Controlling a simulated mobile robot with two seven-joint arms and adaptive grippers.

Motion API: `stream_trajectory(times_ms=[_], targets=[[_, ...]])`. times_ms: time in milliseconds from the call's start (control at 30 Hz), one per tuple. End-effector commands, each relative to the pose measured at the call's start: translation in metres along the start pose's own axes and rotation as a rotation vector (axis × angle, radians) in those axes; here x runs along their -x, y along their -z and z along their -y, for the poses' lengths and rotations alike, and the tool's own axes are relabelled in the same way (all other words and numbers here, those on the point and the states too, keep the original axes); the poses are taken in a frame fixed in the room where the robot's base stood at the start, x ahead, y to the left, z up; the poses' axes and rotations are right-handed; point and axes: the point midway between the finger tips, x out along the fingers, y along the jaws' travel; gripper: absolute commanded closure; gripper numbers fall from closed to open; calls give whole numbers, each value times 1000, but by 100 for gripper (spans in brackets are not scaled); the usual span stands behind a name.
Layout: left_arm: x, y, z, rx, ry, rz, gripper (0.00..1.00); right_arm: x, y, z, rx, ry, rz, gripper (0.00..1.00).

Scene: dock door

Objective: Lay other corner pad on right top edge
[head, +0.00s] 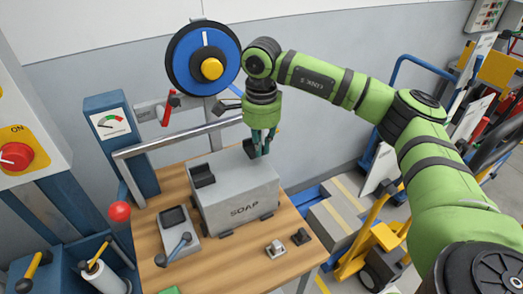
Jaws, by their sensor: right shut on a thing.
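A grey box marked SOAP (248,205) stands on the wooden table (180,270). A black corner pad (202,175) lies on its left top edge. My right gripper (261,148) points down at the box's right top edge, towards the back. It is shut on the other corner pad (249,149), a dark piece. The fingers partly hide this pad, and I cannot tell whether it touches the box. My left gripper is not in view.
A blue wheel with a yellow hub (212,69) and a metal rail (180,137) stand behind the box. Small metal and black pieces (275,249) lie at the front right. A yellow pallet truck (375,238) stands right of the table.

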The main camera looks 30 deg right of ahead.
Motion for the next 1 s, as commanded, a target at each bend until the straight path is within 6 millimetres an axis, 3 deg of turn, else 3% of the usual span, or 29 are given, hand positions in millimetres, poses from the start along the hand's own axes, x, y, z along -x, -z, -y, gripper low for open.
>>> stream_trajectory(times_ms=[200,600,667,700,1000], targets=[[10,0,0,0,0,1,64,-28,0,-1,0,-2,-1,100],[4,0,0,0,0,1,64,-35,0,-1,0,-1,-1,100],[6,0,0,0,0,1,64,-34,0,-1,0,-1,-1,72],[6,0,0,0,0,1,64,-34,0,-1,0,-1,-1,64],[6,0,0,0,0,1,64,-33,0,0,0,-1,-1,64]])
